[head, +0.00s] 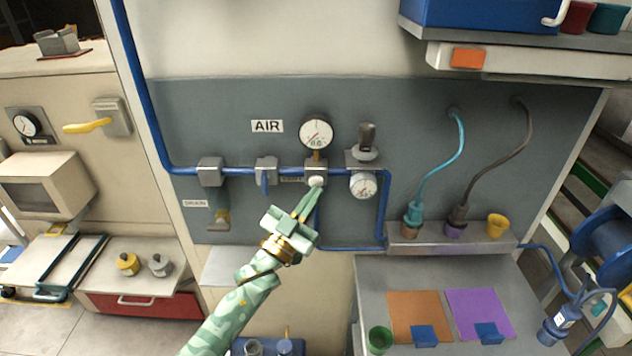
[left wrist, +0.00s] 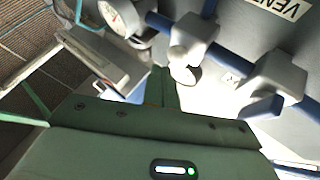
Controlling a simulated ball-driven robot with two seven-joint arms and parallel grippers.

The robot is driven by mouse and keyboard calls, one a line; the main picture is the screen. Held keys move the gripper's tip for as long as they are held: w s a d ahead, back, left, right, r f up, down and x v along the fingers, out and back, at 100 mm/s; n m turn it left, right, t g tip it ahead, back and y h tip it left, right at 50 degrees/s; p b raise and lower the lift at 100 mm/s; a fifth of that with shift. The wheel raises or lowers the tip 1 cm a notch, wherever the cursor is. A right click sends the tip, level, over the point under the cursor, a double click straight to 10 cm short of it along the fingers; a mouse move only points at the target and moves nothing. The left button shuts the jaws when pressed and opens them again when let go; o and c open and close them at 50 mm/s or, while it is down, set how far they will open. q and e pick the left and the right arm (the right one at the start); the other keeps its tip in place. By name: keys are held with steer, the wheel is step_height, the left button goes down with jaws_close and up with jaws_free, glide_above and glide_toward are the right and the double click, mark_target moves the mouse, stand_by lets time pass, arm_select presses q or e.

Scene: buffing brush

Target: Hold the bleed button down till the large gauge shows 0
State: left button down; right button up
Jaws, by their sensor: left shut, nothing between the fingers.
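The large gauge (head: 316,132) has a white face and stands above the blue air pipe. Its needle seems to point to the lower left, and small digits below look like 0.0, too small to be sure. The pale round bleed button (head: 316,181) sticks out of the grey block (head: 316,168) under the gauge. My left gripper (head: 312,194) is shut and empty, its fingertips at the button's lower edge. In the left wrist view the button (left wrist: 186,75) is just beyond the fingertips (left wrist: 163,88). I cannot tell whether they touch it or whether it is pressed in.
A smaller gauge with a dark-knobbed regulator (head: 364,185) is close on the right. A blue-levered valve (head: 265,172) is close on the left. The drain valve (head: 222,218) hangs lower left. The panel below the button is mostly clear.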

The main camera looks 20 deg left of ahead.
arm_select(q)
steer(key=shift+s, duration=0.1)
steer(key=s+p, duration=0.1)
steer(key=s, duration=0.1)
steer(key=s+d+p, duration=0.1)
steer(key=s, duration=0.1)
steer(key=shift+s+d, duration=0.2)
steer(key=shift+s, duration=0.15)
stand_by(0.3)
